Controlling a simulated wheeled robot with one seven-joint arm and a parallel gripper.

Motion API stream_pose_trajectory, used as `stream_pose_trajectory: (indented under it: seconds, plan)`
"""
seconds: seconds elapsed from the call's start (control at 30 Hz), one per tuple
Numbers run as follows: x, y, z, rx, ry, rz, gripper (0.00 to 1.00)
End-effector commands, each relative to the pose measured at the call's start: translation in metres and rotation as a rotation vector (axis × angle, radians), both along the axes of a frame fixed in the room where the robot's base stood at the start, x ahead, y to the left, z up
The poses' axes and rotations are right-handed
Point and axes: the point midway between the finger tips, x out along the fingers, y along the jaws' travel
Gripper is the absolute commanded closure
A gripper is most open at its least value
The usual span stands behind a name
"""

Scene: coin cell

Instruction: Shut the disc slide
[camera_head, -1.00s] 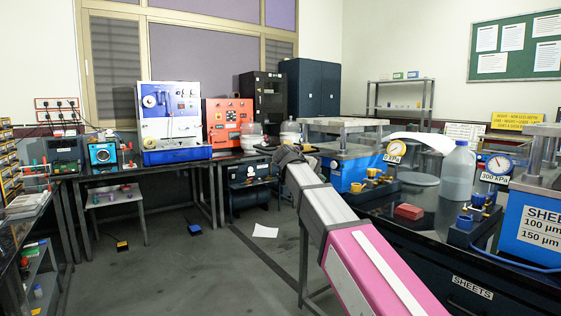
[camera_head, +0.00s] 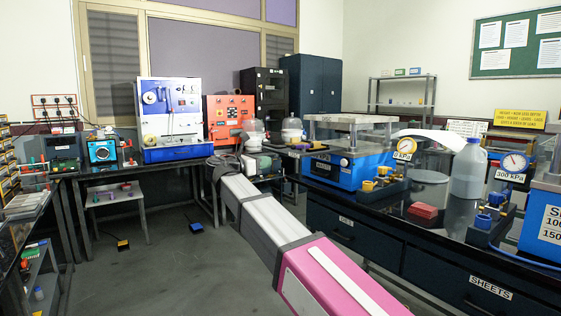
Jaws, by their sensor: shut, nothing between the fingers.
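The press labelled DISC is a blue box (camera_head: 335,170) with a pale plate (camera_head: 350,121) raised on posts above it. It stands on the right bench. I cannot clearly make out its slide or how far out it is. My arm reaches up from the bottom centre. My gripper (camera_head: 264,164), at the arm's far end, looks like a small pale and dark block left of the press and apart from it. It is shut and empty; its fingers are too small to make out.
The dark right bench (camera_head: 455,240) carries a gauge (camera_head: 405,150), a valve block (camera_head: 381,187), a red block (camera_head: 422,211) and a plastic jug (camera_head: 468,171). Glass domes (camera_head: 292,130) stand left of the press. Grey floor (camera_head: 170,265) is clear at the left centre.

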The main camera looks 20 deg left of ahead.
Motion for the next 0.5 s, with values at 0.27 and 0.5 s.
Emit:
stream_pose_trajectory:
  seconds: [0.27, 0.5]
  plan:
    - [0.036, -0.032, 0.000, 0.004, 0.000, -0.004, 1.00]
    - [0.070, -0.060, 0.000, 0.005, 0.000, -0.004, 1.00]
